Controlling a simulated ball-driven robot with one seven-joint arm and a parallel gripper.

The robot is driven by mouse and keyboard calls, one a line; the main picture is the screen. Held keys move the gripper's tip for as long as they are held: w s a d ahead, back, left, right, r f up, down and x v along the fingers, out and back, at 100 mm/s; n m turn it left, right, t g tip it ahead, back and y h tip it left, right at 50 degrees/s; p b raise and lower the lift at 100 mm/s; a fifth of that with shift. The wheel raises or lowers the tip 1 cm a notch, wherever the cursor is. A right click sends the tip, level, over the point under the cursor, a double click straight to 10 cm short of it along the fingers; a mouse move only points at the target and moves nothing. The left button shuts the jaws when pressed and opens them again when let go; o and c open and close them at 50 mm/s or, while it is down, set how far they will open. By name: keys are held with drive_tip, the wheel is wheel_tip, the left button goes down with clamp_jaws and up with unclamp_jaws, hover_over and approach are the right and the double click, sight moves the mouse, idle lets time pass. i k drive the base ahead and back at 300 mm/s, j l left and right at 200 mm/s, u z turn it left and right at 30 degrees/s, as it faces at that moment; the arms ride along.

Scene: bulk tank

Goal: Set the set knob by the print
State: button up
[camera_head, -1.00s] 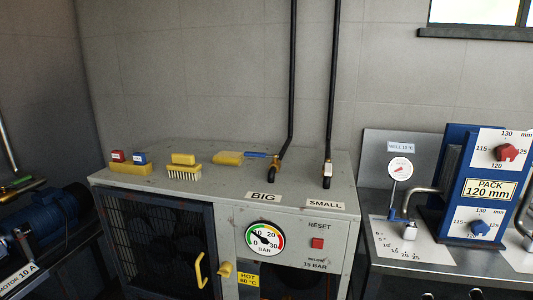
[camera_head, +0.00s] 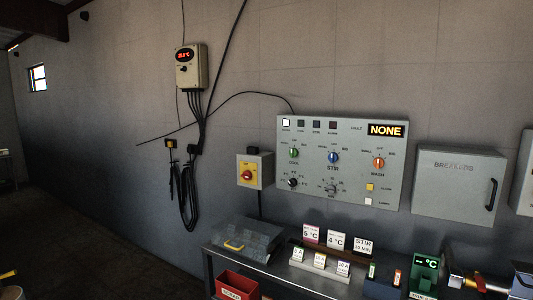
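A grey control panel (camera_head: 340,160) hangs on the wall. Its upper row has a green knob (camera_head: 294,153), a blue knob (camera_head: 333,157) above the word STIR, and an orange knob (camera_head: 378,162) above WASH. Below are a black knob (camera_head: 292,183) with small scale marks around it and a grey knob (camera_head: 332,189). I cannot read which is the set knob or its exact setting. Printed cards stand on the bench below: 5 °C (camera_head: 311,234), 4 °C (camera_head: 336,241) and STIR 10 MIN (camera_head: 363,245). The panel display (camera_head: 386,130) reads NONE. My gripper is not in view.
A yellow-and-red switch (camera_head: 247,174), a wall thermometer (camera_head: 191,66) and a breakers box (camera_head: 458,184) are on the wall. Floor at left looks clear.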

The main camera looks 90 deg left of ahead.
sight(292, 182)
drive_tip(key=u, duration=2)
